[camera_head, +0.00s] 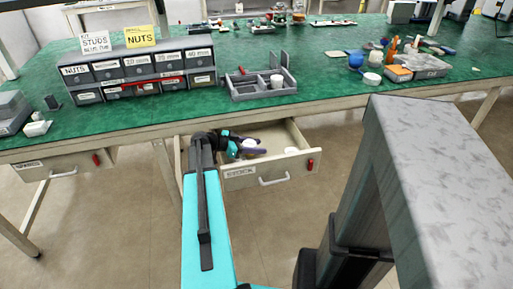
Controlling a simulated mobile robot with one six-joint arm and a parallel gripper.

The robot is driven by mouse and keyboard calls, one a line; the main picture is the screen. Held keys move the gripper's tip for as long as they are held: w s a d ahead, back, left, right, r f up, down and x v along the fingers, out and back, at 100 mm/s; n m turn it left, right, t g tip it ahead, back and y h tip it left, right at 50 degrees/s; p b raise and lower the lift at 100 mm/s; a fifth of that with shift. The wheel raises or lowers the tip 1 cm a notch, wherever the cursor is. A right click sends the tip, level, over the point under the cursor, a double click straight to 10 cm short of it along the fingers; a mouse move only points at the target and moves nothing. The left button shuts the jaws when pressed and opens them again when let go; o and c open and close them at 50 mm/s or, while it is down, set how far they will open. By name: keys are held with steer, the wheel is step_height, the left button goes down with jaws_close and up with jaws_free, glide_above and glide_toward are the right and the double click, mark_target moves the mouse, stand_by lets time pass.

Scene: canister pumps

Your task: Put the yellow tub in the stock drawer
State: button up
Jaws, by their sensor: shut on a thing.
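My gripper (252,147) is above or inside the open drawer (296,166) under the bench. It is shut on a small whitish round object (250,143), partly hidden by the dark fingers. I cannot tell whether this is the yellow tub, and no clearly yellow tub shows elsewhere. My arm hides the drawer's left side.
The green bench top (190,124) holds a rack of labelled bins (140,70), a grey divided tray (262,86) and several small parts at right (372,79). A closed drawer (62,166) is at left. The bench edge runs just above the open drawer.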

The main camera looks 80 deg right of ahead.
steer(key=shift+a+f+b, duration=0.1)
steer(key=shift+f+b, duration=0.7)
steer(key=shift+b, duration=0.15)
stand_by(0.4)
steer(key=o, duration=1.1)
steer(key=shift+f, duration=0.15)
steer(key=shift+r+p, duration=0.25)
steer(key=shift+p, duration=0.1)
steer(key=shift+r+p, duration=0.35)
steer(key=shift+p, duration=0.25)
steer(key=v, duration=1.2)
steer(key=shift+r, duration=0.2)
